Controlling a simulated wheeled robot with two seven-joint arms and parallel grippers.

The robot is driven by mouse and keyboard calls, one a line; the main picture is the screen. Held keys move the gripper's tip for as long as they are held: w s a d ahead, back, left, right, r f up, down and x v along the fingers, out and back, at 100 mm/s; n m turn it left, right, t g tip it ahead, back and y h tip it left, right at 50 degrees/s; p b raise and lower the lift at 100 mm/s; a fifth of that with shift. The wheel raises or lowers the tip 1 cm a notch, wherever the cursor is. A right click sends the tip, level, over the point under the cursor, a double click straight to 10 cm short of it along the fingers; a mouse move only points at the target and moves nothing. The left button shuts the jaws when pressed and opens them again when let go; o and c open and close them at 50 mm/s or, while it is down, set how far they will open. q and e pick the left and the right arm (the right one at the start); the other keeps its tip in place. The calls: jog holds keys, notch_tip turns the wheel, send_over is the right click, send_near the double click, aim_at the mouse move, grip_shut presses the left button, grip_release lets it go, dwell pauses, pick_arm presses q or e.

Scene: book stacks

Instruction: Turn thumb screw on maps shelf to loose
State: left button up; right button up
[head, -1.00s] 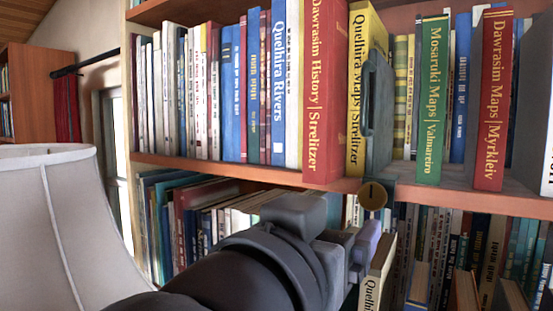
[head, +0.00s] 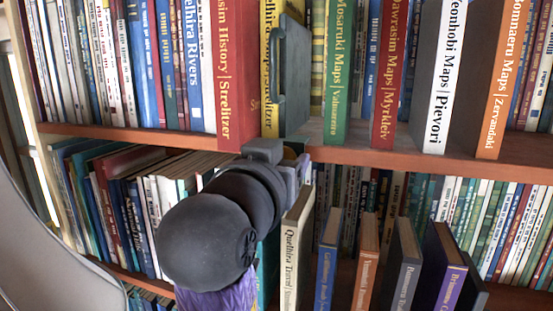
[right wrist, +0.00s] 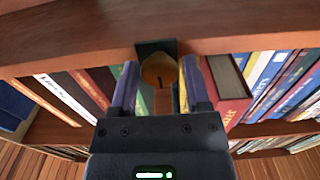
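The brass thumb screw (right wrist: 158,72) with a dark mark on its face shows in the right wrist view, under the shelf edge on a dark bracket (right wrist: 155,47). My right gripper (right wrist: 159,64) is open, with one finger on each side of the screw; I cannot tell whether they touch it. In the head view my right gripper (head: 294,158) is at the maps shelf (head: 345,154) edge, and my arm hides the screw. Above it a grey-green bookend (head: 294,80) stands between the Quelhira Maps book (head: 268,70) and the Mosaruki Maps book (head: 340,75). My left gripper is out of view.
More map books, such as Pievori (head: 440,75) and Zervandaki (head: 502,80), stand to the right. The lower shelf holds upright books, including Quelhira Travel (head: 292,250), close to my right arm.

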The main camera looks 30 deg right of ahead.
grip_shut()
jog(key=shift+n, duration=12.5)
jog(key=shift+f, duration=0.1)
jog(key=shift+o, duration=2)
grip_release()
